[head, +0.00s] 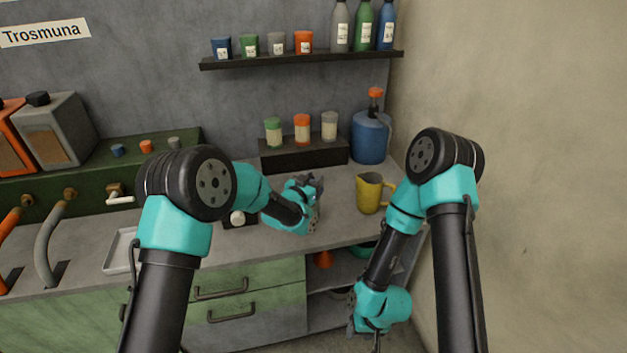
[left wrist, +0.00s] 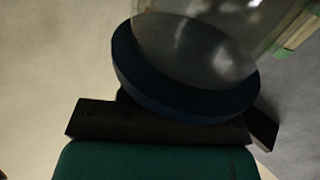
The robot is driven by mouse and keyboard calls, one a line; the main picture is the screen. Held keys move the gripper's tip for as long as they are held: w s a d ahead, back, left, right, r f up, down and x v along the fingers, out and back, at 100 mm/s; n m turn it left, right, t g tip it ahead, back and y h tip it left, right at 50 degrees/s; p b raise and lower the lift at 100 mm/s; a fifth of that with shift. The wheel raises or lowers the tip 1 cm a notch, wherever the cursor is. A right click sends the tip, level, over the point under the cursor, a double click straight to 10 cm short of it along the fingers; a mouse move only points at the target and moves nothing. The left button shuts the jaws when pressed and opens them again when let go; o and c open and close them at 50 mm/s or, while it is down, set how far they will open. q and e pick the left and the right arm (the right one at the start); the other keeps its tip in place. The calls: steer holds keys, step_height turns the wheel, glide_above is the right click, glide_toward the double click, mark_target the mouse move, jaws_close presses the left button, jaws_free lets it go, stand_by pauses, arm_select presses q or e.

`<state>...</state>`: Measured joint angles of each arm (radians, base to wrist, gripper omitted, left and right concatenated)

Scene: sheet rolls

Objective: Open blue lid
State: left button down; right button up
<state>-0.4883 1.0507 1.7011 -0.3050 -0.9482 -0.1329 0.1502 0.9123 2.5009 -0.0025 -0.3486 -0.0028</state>
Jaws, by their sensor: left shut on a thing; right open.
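In the left wrist view a dark blue lid (left wrist: 128,68) sits around the end of a clear jar (left wrist: 195,45). The lid lies against the dark finger of my left gripper, tilted in the picture. In the head view my left gripper (head: 314,184) is above the counter, in front of the dark shelf block, shut on the lidded jar; the gripper mostly hides it there. I cannot tell whether the lid is loose on the jar. My right gripper (head: 364,332) hangs low in front of the open lower shelves, open, with nothing visible in it.
A yellow jug (head: 371,193) stands on the counter (head: 345,225) right of my left gripper. A blue canister (head: 370,138) stands behind it. Several small jars stand on a dark block (head: 303,155). A white tray (head: 121,251) lies at left. A wall shelf (head: 300,61) holds cups and bottles.

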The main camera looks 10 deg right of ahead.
arm_select(q)
steer(key=shift+r, duration=0.15)
steer(key=shift+w+r+n+g+y, duration=0.65)
steer(key=shift+r+n+g, duration=0.2)
steer(key=shift+n+g, duration=0.2)
steer(key=shift+w+r+n+g+y, duration=0.55)
steer(key=shift+w+r+n+g, duration=0.2)
steer(key=shift+n+g, duration=0.3)
steer(key=shift+w, duration=0.15)
steer(key=c, duration=0.8)
jaws_free()
steer(key=v, duration=1.7)
steer(key=shift+a+r, duration=0.15)
steer(key=shift+r, duration=0.15)
